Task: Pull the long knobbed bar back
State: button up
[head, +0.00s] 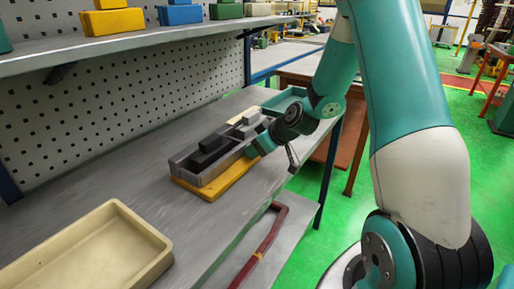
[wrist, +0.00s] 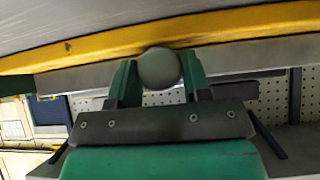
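The long knobbed bar shows mainly by its round grey knob (wrist: 160,68) in the wrist view. The knob sits between the two green fingers of my gripper (wrist: 160,88), which appear to touch it on both sides. In the head view my gripper (head: 256,143) is at the right end of a grey fixture (head: 203,179) on a yellow base (head: 222,184). A dark block (head: 209,152) lies inside the fixture. The knob and most of the bar are hidden behind my gripper in the head view.
The fixture stands on a grey bench (head: 110,180). A beige tray (head: 155,240) stands at the front left. A teal tray (head: 285,98) is behind my gripper. A shelf (head: 130,42) with coloured blocks runs above. The bench between tray and fixture is clear.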

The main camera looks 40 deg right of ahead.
jog(key=shift+c, duration=1)
jog(key=shift+s+d+f+b, duration=0.1)
jog(key=shift+s+d+b, duration=0.1)
jog(key=shift+s+b, duration=0.25)
jog(key=shift+s+d+b, duration=0.2)
jog(key=shift+s+b, duration=0.1)
jog(key=shift+s, duration=0.25)
jog(key=o, duration=1.2)
jog(key=shift+s, duration=0.1)
jog(key=shift+o, duration=0.2)
jog(key=shift+r, duration=0.2)
jog(key=v, duration=1.7)
jog(key=shift+s, duration=0.15)
